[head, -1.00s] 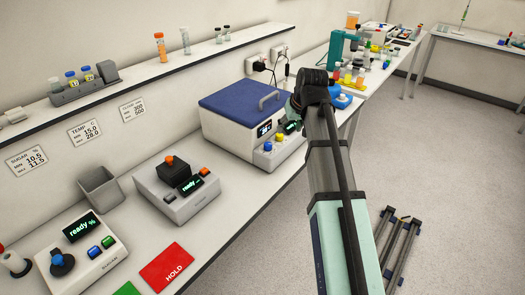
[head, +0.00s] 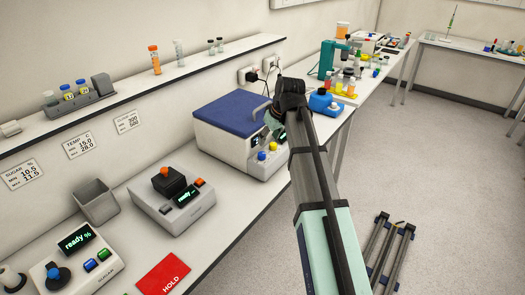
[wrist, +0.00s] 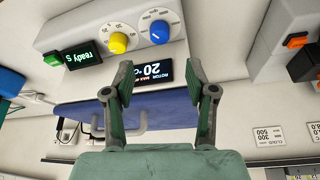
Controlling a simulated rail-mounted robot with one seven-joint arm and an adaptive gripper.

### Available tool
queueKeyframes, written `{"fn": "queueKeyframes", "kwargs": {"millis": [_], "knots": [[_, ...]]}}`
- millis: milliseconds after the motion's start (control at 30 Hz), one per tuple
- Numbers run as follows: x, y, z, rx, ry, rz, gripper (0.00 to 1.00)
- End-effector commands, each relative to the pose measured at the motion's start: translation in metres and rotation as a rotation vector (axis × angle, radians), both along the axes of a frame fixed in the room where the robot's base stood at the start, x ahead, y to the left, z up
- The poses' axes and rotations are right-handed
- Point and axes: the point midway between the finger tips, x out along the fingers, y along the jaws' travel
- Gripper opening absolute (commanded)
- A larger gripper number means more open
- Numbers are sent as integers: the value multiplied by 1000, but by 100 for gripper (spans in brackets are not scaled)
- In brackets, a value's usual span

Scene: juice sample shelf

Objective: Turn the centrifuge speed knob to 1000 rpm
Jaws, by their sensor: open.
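The centrifuge is a white box with a blue lid (head: 238,112), on the bench in the head view. In the wrist view it appears upside down. Its front panel holds a yellow knob (wrist: 118,43), a blue knob (wrist: 159,32) with a dial scale around it, a green button (wrist: 53,59), a "ready" display (wrist: 82,54) and a rotor display (wrist: 152,73). My gripper (wrist: 159,72) is open and empty, its fingers apart on either side of the rotor display in the picture, not on either knob. The pointer's exact setting is too small to read.
A grey device with an orange button (head: 173,203) stands to the left of the centrifuge, beside a grey bin (head: 97,203). A wall shelf (head: 150,80) runs above. A blue item (head: 322,104) stands beyond the centrifuge. The bench just before the panel looks clear.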

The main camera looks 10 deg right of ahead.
Motion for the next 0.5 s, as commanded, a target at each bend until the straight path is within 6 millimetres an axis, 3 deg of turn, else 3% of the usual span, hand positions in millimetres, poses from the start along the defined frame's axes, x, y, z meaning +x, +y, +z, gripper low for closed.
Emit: {"fn": "queueKeyframes", "kwargs": {"millis": [500], "knots": [[28,14,-74,-1,2,0,56]]}}
